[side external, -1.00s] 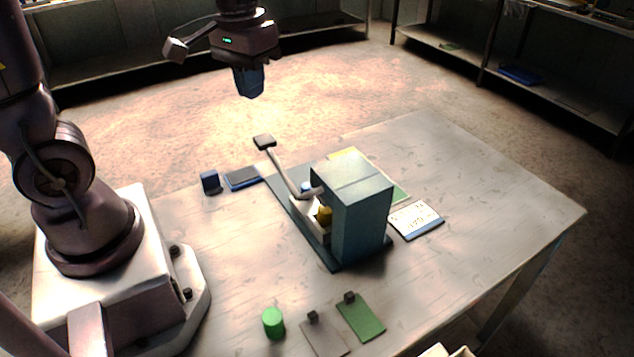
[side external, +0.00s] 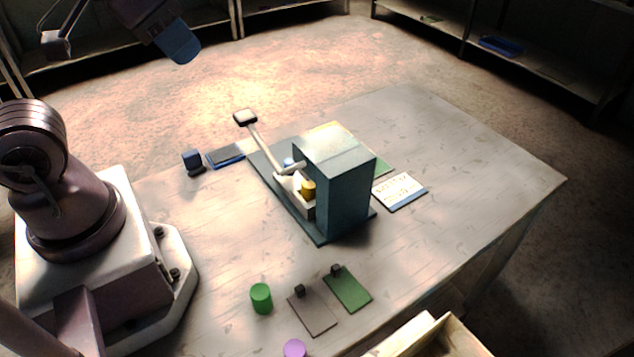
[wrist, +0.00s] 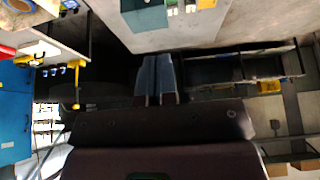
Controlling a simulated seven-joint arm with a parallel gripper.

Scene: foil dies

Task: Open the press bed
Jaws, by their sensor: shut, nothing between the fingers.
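The press (side external: 345,185) is a teal box-shaped housing on a dark base plate on the table. A pale bed (side external: 290,185) sits at its left side, holding a yellow piece (side external: 308,188) and a small blue piece (side external: 288,162). A lever with a dark block handle (side external: 245,117) slants up and left from the press. My gripper (side external: 184,52) is shut and empty, high above and left of the lever, tilted and touching nothing. Its blue fingers also show together in the wrist view (wrist: 156,75). In that view a teal shape (wrist: 145,14), probably the press, is cut off at the top.
A dark blue block (side external: 192,160) and a flat dark pad (side external: 226,156) lie left of the press. A green cylinder (side external: 261,298), a purple cylinder (side external: 294,348), a grey plate (side external: 313,312) and a green plate (side external: 349,291) are in front. A white card (side external: 400,191) lies right. The table's right side is clear.

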